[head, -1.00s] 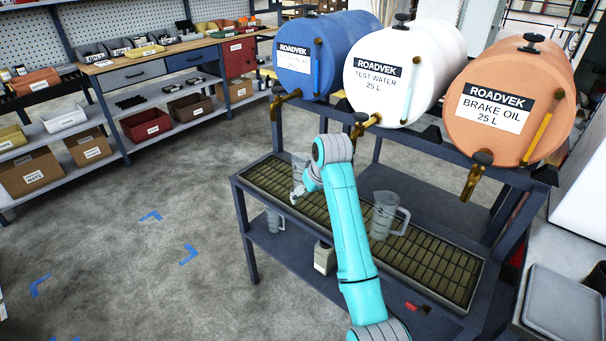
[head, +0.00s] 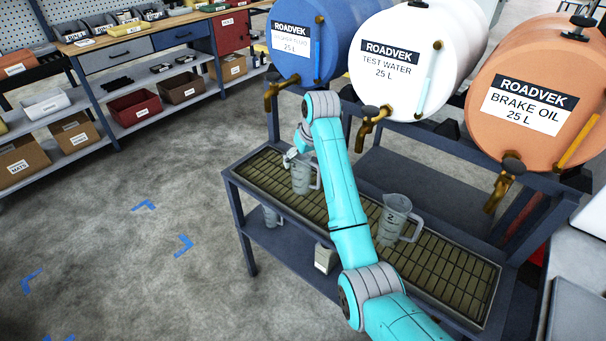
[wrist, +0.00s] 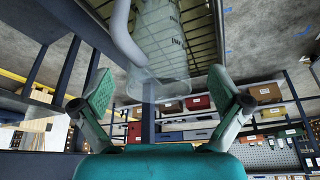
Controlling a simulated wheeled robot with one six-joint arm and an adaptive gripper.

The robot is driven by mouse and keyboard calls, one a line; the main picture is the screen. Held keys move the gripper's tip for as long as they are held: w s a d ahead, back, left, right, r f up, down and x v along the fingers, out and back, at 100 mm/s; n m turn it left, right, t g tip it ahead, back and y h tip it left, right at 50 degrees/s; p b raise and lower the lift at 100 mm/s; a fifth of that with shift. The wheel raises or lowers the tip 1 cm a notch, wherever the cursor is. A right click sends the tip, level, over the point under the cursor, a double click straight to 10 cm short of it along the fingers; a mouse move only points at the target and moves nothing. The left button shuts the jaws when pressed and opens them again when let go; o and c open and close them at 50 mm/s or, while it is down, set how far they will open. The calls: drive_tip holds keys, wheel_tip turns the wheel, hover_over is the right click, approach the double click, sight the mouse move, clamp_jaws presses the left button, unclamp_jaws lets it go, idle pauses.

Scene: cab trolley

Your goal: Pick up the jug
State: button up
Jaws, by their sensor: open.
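A clear measuring jug (head: 301,181) stands on the slatted drip tray (head: 262,176), partly behind my arm. My gripper (head: 291,157) is at its upper left in the head view. In the wrist view the jug (wrist: 162,42) appears upside down, with its handle at left. The open fingers (wrist: 163,90) spread either side of the jug's near end, with no visible contact. A second clear jug (head: 393,219) stands on the tray to the right of my arm. A third jug-like vessel (head: 271,216) is on the lower shelf.
Blue (head: 300,40), white (head: 405,65) and orange (head: 535,105) drums with brass taps hang above the tray. A white container (head: 325,258) sits on the lower shelf. Shelves with boxes (head: 140,108) stand at back left.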

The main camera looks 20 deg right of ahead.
sight(306, 175)
drive_tip(key=shift+x, duration=2.6)
drive_tip(key=c, duration=1.1)
